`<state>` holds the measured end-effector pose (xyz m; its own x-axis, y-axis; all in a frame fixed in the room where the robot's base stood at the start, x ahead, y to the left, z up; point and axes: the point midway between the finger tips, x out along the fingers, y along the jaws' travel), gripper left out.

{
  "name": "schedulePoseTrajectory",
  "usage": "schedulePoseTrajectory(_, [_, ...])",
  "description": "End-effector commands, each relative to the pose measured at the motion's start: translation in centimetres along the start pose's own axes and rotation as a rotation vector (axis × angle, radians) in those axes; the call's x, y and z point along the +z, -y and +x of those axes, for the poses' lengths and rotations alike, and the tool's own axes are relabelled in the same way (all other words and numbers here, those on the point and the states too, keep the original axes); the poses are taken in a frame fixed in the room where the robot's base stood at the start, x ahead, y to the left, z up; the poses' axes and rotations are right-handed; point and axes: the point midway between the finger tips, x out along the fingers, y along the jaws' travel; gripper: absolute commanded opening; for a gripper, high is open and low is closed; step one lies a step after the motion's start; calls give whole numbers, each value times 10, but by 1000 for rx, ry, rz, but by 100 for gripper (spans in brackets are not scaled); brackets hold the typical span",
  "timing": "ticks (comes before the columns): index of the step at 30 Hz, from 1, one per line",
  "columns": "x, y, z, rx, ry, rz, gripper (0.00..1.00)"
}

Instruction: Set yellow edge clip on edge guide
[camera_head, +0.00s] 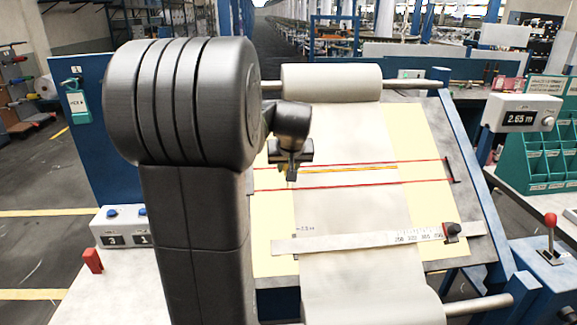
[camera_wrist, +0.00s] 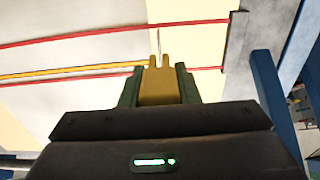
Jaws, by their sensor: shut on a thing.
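My gripper (camera_head: 291,171) is over the sloping table, near the left edge of the grey fabric strip. In the wrist view my gripper (camera_wrist: 158,88) has its two dark green fingers shut on the yellow edge clip (camera_wrist: 159,86). The clip's forked end points away from me, over the lower red line. I cannot tell whether it touches anything. Two thin red lines (camera_head: 400,184) cross the table, with an orange strip (camera_head: 350,168) close to the farther one. The orange strip (camera_wrist: 70,69) also shows in the wrist view. I cannot tell which part is the edge guide.
A ruler bar (camera_head: 350,242) with a dark knob crosses the table's nearer part. A fabric roll (camera_head: 332,83) lies at the top. A display reading 2.65 m (camera_head: 521,117) and green bins (camera_head: 527,160) stand at right. A red-knobbed lever (camera_head: 550,235) stands lower right.

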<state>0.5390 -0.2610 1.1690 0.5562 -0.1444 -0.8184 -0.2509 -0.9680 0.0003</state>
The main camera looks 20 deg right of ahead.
Motion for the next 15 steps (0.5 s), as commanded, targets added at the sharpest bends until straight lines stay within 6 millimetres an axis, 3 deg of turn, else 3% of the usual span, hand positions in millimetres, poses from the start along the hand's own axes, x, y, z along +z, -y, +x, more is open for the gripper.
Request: schedulePoseTrajectory(15, [0,0,16,0,1,0,1])
